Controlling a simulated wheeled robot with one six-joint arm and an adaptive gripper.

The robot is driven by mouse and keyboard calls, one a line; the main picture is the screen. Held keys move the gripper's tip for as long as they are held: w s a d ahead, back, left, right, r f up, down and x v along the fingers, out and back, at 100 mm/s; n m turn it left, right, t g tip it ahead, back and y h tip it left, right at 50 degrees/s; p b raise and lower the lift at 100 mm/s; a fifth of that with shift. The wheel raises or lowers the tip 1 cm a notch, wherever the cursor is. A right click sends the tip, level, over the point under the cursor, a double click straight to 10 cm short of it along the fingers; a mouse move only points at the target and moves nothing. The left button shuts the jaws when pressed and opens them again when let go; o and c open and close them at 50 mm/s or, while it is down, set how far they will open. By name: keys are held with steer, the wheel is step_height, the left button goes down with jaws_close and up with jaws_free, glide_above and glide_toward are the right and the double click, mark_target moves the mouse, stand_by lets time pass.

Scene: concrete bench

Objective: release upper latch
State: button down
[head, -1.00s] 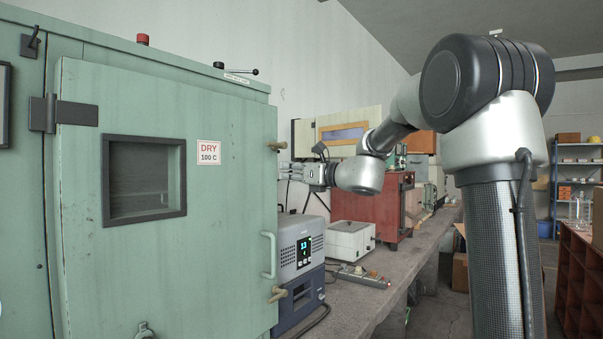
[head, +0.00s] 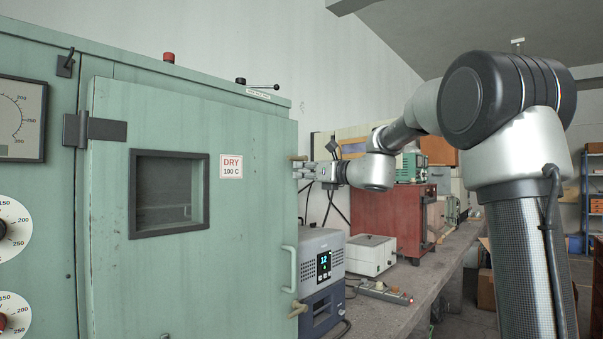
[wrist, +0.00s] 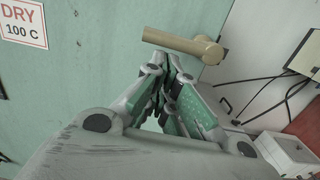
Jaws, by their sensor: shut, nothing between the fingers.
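The upper latch (head: 298,158) is a tan lever at the upper right edge of the green oven door (head: 240,215). In the wrist view the latch (wrist: 183,43) lies roughly level, with a round pivot at its right end. My gripper (head: 297,171) is just below the latch in the head view. In the wrist view my gripper (wrist: 160,78) has its fingers together, with nothing between them. A gap shows between the fingertips and the latch there; whether they touch in depth I cannot tell. The door looks shut.
A lower latch (head: 297,309) and a pale door handle (head: 289,268) are farther down the door edge. A grey instrument (head: 318,260), a white box (head: 371,255) and a red cabinet (head: 390,215) stand on the bench to the right. Black cables hang behind my gripper.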

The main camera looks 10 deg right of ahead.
mark_target(293, 157)
steer(key=shift+s+a+r+m, duration=0.15)
steer(key=shift+r+m, duration=0.2)
steer(key=shift+m, duration=0.45)
steer(key=r+m, duration=0.1)
steer(key=m, duration=0.1)
steer(key=r+m, duration=0.1)
steer(key=m, duration=0.1)
steer(key=r+m, duration=0.1)
steer(key=m, duration=0.1)
steer(key=shift+s+a+r+h, duration=0.15)
steer(key=shift+s+a+h, duration=0.1)
steer(key=shift+a+h, duration=0.15)
steer(key=shift+w+d+r, duration=0.25)
steer(key=shift+d+r, duration=0.1)
steer(key=shift+r, duration=0.4)
steer(key=shift+w+d+r, duration=0.2)
steer(key=shift+d+r, duration=0.1)
steer(key=shift+r, duration=0.4)
steer(key=shift+w+d+r, duration=0.25)
steer(key=shift+d+r, duration=0.1)
steer(key=shift+r, duration=0.4)
steer(key=shift+d+r, duration=0.1)
